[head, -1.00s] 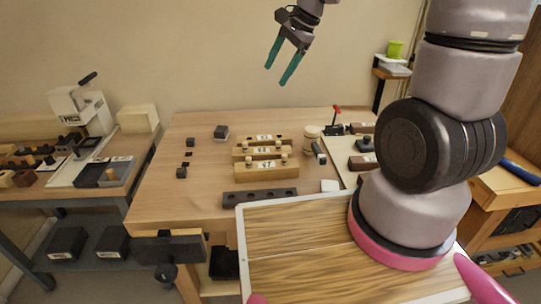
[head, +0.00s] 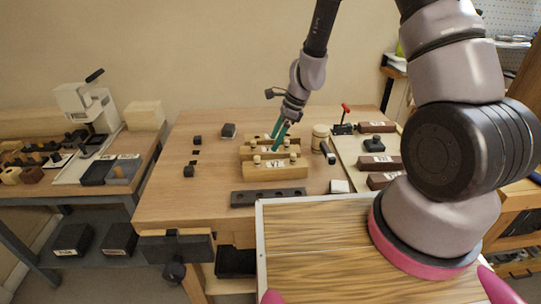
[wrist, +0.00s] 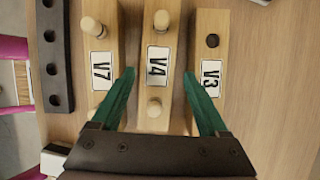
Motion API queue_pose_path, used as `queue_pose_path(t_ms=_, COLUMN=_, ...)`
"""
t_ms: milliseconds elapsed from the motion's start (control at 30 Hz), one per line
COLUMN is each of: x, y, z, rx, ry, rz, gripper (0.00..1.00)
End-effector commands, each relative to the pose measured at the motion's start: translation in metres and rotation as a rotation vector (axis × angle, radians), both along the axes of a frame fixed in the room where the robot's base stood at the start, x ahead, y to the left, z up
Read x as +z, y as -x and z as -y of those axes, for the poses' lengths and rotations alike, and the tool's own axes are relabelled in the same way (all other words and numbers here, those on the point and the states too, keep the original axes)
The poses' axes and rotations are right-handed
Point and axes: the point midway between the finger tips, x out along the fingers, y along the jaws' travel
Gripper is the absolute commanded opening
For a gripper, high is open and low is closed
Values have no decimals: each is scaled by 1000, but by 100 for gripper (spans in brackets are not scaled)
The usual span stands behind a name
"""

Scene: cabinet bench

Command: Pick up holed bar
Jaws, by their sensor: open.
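A dark bar with a row of holes (head: 270,197) lies on the table in front of the wooden bars. It also shows at the left of the wrist view (wrist: 55,62). Three pale wooden bars lie parallel: V7 (wrist: 100,12), with a peg at each visible spot, V4 (wrist: 157,85), with two pegs, and V3 (wrist: 211,20), with a dark open hole. My gripper (wrist: 159,74) is open and empty, its green fingers appearing on either side of V4. In the head view my gripper (head: 272,144) covers part of the rear bars. Finger depth is unclear.
A pale round cylinder (head: 320,138) and a small dark-ended object stand right of the bars. A board with dark red blocks (head: 379,163) lies farther right. Small black blocks (head: 190,171) are at the left.

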Motion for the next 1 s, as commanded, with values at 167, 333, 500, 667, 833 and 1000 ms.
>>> queue_pose_path(t_ms=167, x=-16, y=2, z=-6, rx=0, ry=0, rz=-3, gripper=78)
queue_pose_path(t_ms=333, x=-40, y=3, z=-15, rx=-1, ry=-1, rz=-1, gripper=78)
queue_pose_path(t_ms=500, x=-50, y=3, z=-20, rx=1, ry=-1, rz=0, gripper=78)
queue_pose_path(t_ms=667, x=-50, y=3, z=-20, rx=1, ry=0, rz=2, gripper=78)
queue_pose_path(t_ms=833, x=-50, y=3, z=-20, rx=1, ry=0, rz=2, gripper=28)
queue_pose_path(t_ms=1000, x=-50, y=2, z=-20, rx=1, ry=-1, rz=2, gripper=0)
